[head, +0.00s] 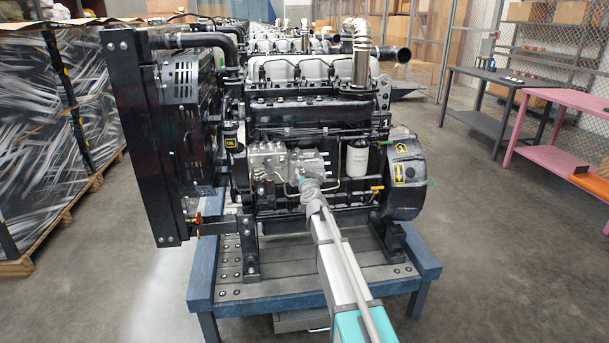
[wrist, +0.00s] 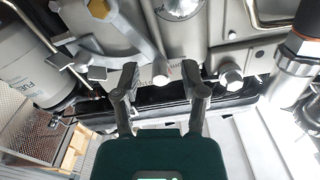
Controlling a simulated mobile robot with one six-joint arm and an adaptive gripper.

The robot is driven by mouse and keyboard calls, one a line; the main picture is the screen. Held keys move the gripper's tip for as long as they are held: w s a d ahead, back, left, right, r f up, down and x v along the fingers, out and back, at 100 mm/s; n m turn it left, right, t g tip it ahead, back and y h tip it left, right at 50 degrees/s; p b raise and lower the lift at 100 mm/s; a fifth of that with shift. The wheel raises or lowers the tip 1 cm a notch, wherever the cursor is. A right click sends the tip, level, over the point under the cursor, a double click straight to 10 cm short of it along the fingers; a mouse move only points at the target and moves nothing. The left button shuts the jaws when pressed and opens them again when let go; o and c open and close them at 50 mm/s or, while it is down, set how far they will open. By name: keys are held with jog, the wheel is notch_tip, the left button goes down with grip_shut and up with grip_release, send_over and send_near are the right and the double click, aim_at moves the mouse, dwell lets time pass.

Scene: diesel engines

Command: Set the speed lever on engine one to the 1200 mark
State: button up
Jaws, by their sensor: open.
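Engine one (head: 315,110), the nearest black and grey engine, stands on a blue-edged bench. Its grey injection pump (head: 285,160) is low on the near side, and my arm reaches to it. In the wrist view, my gripper (wrist: 162,78) is open, its two dark fingers apart with no lever clearly between them. A grey curved plate (wrist: 105,45) with small dark tabs lies up and left of the fingers; it may carry the speed scale. I cannot tell which part is the speed lever, and no 1200 mark is legible. My gripper is not clearly visible in the head view.
A white fuel filter (head: 357,158) stands right of the pump and also shows in the wrist view (wrist: 25,55). The fingers are close to pump bolts and pipes. Wrapped pallets (head: 50,130) stand left. A pink table (head: 565,105) stands right, with clear floor between.

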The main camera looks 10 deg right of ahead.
dwell(0.3)
grip_shut()
jog(key=shift+w+a, duration=0.1)
jog(key=shift+a, duration=0.05)
